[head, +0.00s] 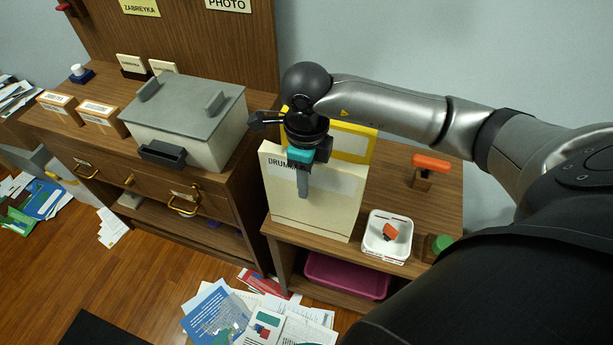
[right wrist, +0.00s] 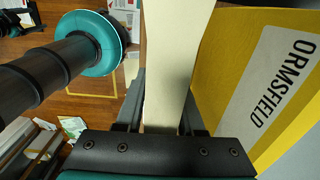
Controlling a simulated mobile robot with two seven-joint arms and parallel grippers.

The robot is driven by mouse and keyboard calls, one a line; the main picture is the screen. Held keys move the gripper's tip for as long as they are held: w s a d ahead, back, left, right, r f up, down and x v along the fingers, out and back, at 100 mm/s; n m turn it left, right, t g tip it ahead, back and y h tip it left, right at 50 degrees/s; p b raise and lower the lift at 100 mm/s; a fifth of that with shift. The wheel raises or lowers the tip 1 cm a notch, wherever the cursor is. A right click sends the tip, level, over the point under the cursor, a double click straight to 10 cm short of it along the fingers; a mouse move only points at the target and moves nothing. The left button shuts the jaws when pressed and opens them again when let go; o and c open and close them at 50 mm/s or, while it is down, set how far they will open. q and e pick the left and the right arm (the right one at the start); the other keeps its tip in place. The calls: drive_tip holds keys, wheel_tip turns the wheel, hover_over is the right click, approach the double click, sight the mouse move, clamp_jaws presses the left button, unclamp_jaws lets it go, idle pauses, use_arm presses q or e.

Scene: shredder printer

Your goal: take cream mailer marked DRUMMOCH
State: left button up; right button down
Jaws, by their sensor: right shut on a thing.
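The cream mailer (head: 322,208) stands upright on the low wooden table at the right in the head view. The letters "DRUMM" show at its upper left, and my gripper covers the rest of the word. My right gripper (head: 303,185) comes down over its top edge and is shut on it. In the right wrist view the mailer (right wrist: 172,60) runs as a pale strip between the two fingers (right wrist: 164,112).
A yellow mailer (head: 353,144) stands close behind, marked ORMSFIELD in the right wrist view (right wrist: 265,70). A white tray (head: 388,237) with an orange-topped stamp and an orange-handled stamp (head: 431,163) stand to the right. A grey-lidded box (head: 187,110) stands left. Papers (head: 260,315) litter the floor.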

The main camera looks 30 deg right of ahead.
drive_tip(key=shift+r, duration=0.1)
drive_tip(key=shift+r+p, duration=0.75)
drive_tip(key=shift+r, duration=0.2)
wheel_tip(320, 180, up, 21)
drive_tip(key=p, duration=1.5)
drive_tip(key=shift+r, duration=0.15)
